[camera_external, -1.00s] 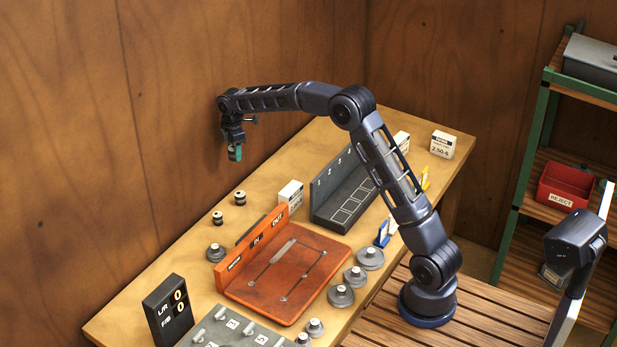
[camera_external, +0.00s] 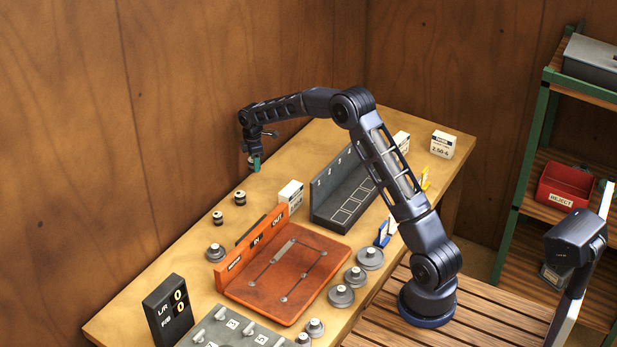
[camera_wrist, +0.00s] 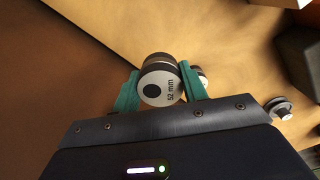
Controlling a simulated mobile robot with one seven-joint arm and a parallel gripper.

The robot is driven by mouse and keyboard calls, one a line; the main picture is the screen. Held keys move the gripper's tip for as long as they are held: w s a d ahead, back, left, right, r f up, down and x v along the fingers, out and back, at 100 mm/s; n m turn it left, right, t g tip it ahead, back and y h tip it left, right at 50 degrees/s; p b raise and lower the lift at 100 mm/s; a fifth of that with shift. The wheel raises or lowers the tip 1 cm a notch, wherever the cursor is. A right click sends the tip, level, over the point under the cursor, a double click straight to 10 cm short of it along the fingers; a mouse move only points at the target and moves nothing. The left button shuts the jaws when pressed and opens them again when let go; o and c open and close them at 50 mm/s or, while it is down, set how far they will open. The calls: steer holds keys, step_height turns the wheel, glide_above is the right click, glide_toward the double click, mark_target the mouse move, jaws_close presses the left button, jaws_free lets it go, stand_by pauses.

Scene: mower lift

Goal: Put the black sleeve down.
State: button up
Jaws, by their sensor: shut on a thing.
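The black sleeve (camera_wrist: 158,82), a short dark cylinder with a white end face marked "52 mm" and a black dot, sits between the two green fingers of my gripper (camera_wrist: 160,73) in the wrist view. The fingers are shut on its sides. In the external view my gripper (camera_external: 254,163) hangs fingers down over the back left part of the bench, and the sleeve is mostly hidden there. It appears to be above the bench top, not touching it.
Two small black-and-white cylinders (camera_external: 240,197) (camera_external: 217,217) stand on the bench below and left of my gripper. A white box (camera_external: 290,194), a grey numbered rack (camera_external: 345,195) and an orange fixture (camera_external: 285,275) lie nearer. Bare wood surrounds the back wall side.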

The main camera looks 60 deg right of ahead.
mark_target(256, 189)
step_height(256, 189, down, 10)
steer(key=shift+r, duration=0.15)
stand_by(0.4)
steer(key=o, duration=1.4)
